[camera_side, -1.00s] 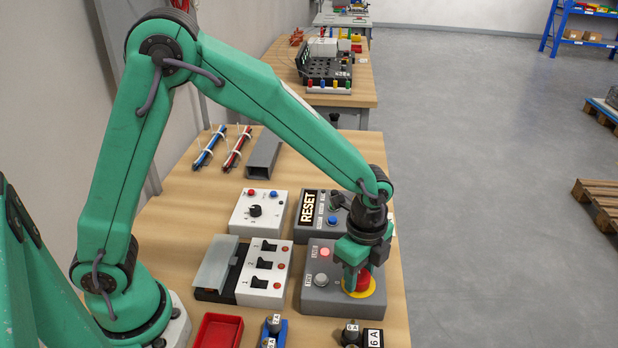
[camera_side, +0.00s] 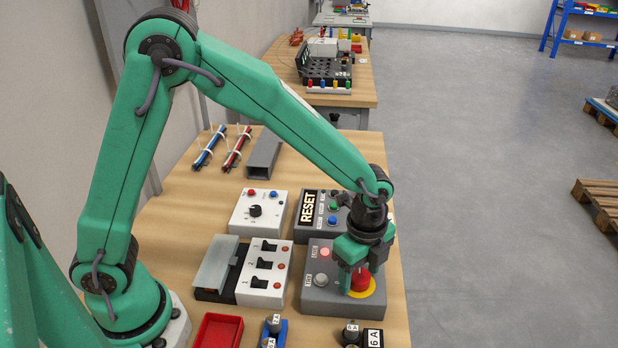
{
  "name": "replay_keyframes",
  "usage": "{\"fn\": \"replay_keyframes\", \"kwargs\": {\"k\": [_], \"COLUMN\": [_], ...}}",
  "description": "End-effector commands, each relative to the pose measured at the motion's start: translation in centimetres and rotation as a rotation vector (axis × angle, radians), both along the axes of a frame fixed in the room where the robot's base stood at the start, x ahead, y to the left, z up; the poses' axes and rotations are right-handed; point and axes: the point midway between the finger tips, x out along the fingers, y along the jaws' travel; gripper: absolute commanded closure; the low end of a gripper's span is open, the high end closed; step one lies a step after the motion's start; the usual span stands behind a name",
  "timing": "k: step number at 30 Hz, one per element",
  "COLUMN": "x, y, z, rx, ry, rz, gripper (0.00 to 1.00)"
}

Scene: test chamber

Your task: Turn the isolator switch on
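A white box (camera_side: 245,224) bears a black rotary knob (camera_side: 255,211) with a red and a blue button above it; no label I can read says it is the isolator switch. Nearer, a white panel (camera_side: 250,285) carries three black toggle switches (camera_side: 264,265) numbered 1 to 3, each with a small orange-red light beside it. My gripper (camera_side: 361,270) points down over the red mushroom button (camera_side: 361,282) on a yellow disc (camera_side: 363,293) of the grey box (camera_side: 318,297). Its fingers hide part of the button; I cannot tell whether they touch or grip it.
A grey box marked RESET (camera_side: 307,207) stands behind, partly hidden by my wrist. A grey cover (camera_side: 214,262) stands left of the toggle panel. A red tray (camera_side: 218,330) and labelled parts (camera_side: 352,333) lie at the front. A grey channel (camera_side: 263,155) and cable bundles lie at the back.

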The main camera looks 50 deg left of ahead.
Motion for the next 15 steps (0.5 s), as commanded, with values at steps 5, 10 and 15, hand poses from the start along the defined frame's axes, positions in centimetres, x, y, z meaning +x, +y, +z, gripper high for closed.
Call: {"fn": "replay_keyframes", "kwargs": {"k": [5,10,15], "x": [0.0,0.1,0.1], "y": [0.0,0.0,0.0], "z": [0.0,0.8,2.6], "rx": [0.000,-0.001,-0.002], "ry": [0.001,-0.002,-0.003], "rz": [0.001,0.001,0.001], "gripper": [0.39,0.39,0.39]}}
